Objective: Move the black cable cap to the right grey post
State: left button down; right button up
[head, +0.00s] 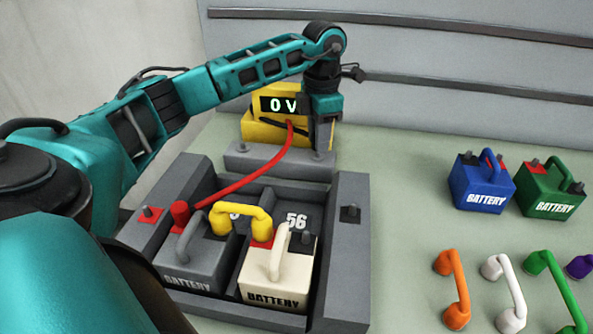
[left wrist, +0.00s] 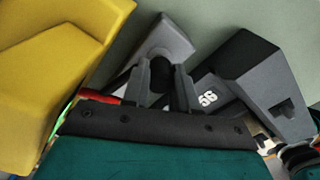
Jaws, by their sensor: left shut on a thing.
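My left gripper (head: 320,147) points down at the right side of the yellow meter, over the right end of the grey block in front of it. In the left wrist view its two fingers (left wrist: 162,82) are shut on the black cable cap (left wrist: 160,75). In the head view the gripper hides the cap. A black cable (head: 284,126) runs from the meter towards the gripper. A grey post (head: 318,154) shows by the fingertips; another post (head: 241,150) stands at the block's left end. A further grey post (head: 350,211) stands on a black pad on the tray's right wall.
The yellow meter (head: 258,128) reads 0 V. Its red cable (head: 250,182) ends in a red cap (head: 180,212). The dark tray (head: 350,260) holds a grey and a cream battery joined by a yellow bridge (head: 240,212). More batteries and loose bridges lie right; table between is clear.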

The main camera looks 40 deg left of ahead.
pick_arm(q)
jog(key=shift+f, duration=0.15)
dwell(0.5)
jog(key=shift+f+b, duration=0.35)
jog(key=shift+f, duration=0.55)
jog(key=shift+c, duration=1.6)
grip_release()
